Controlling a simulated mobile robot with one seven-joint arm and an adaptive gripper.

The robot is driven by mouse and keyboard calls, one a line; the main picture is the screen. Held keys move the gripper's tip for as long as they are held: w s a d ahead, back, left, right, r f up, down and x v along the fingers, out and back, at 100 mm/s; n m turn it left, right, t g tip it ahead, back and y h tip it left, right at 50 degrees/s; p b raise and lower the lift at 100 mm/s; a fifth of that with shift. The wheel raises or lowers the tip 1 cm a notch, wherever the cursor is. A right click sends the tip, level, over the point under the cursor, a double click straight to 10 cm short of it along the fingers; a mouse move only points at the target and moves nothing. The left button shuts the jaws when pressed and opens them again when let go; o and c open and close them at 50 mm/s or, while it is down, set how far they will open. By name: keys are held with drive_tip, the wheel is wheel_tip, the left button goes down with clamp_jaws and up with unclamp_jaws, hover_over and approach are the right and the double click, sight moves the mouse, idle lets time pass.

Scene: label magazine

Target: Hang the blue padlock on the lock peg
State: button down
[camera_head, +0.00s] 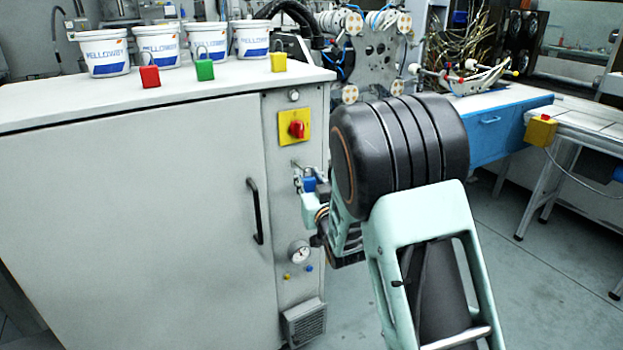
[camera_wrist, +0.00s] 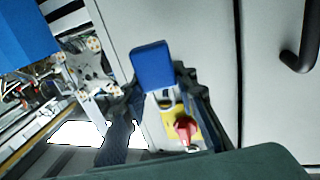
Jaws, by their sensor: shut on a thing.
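My gripper (camera_head: 312,194) is shut on the blue padlock (camera_head: 309,184), close in front of the cabinet's right-hand panel, below the red switch. In the wrist view the blue padlock (camera_wrist: 153,66) sits between the fingers, its shackle (camera_wrist: 167,100) towards the red switch. The lock peg (camera_head: 297,164) shows as a small metal piece on the panel just above the padlock. The shackle and peg overlap in the head view, and I cannot tell whether the shackle is around the peg. My arm hides part of the scene to the right.
The red switch (camera_head: 297,129) on its yellow plate is above the peg; a gauge (camera_head: 299,252) is below. A black door handle (camera_head: 255,211) is to the left. Red (camera_head: 150,77), green (camera_head: 204,70) and yellow (camera_head: 278,62) padlocks stand on the cabinet top by white buckets.

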drive_tip(key=shift+w+a, duration=0.35)
drive_tip(key=shift+w, duration=0.1)
drive_tip(key=shift+w+a+f+b, duration=0.1)
drive_tip(key=shift+w+f+b, duration=0.1)
drive_tip(key=shift+f+b, duration=0.1)
drive_tip(key=shift+w+a+f+b, duration=0.2)
drive_tip(key=shift+w+b, duration=0.15)
drive_tip(key=shift+b, duration=0.4)
drive_tip(key=c, duration=1.5)
unclamp_jaws()
